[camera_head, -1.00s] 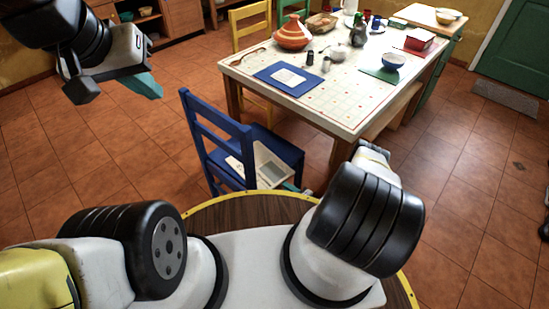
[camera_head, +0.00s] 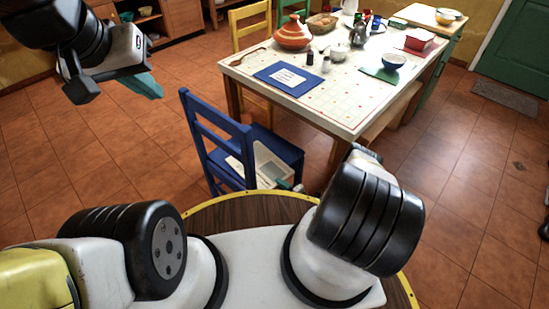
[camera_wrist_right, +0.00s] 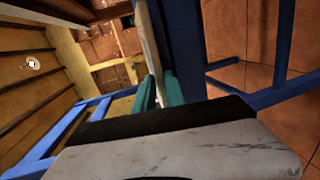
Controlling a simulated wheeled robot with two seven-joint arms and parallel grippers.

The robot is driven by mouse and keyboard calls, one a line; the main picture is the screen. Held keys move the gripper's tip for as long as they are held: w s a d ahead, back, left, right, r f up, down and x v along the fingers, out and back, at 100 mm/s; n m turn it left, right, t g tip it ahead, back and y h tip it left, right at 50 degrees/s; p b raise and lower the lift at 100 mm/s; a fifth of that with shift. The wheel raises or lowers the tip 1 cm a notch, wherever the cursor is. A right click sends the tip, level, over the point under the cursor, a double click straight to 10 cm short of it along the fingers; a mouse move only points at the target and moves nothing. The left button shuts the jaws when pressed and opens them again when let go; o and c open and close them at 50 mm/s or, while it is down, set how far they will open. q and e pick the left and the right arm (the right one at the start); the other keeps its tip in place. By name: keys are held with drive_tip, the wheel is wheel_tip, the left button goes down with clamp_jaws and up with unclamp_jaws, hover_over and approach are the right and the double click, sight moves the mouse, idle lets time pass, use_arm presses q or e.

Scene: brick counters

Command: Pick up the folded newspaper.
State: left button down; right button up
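The folded newspaper (camera_head: 270,166) is a pale, printed sheet standing tilted over the seat of the blue chair, partly behind the chair's back slats. My right gripper (camera_head: 288,186) is at its lower right edge, mostly hidden by my own arm. In the right wrist view the newspaper (camera_wrist_right: 151,42) is a thin pale strip seen edge-on. It runs between the teal fingers of the right gripper (camera_wrist_right: 159,91), which look closed against it. My left gripper (camera_head: 145,86) is raised at the upper left, far from the newspaper; its teal fingertip shows, but its opening is unclear.
The blue chair (camera_head: 217,136) surrounds the newspaper with its back and seat. A white-topped table (camera_head: 330,104) with dishes and a blue mat (camera_head: 270,80) stands behind it. A yellow chair (camera_head: 250,28) is farther back. The tiled floor to the left is clear.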

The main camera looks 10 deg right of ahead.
clamp_jaws()
wheel_tip(320, 180, up, 2)
drive_tip(key=shift+r, duration=0.2)
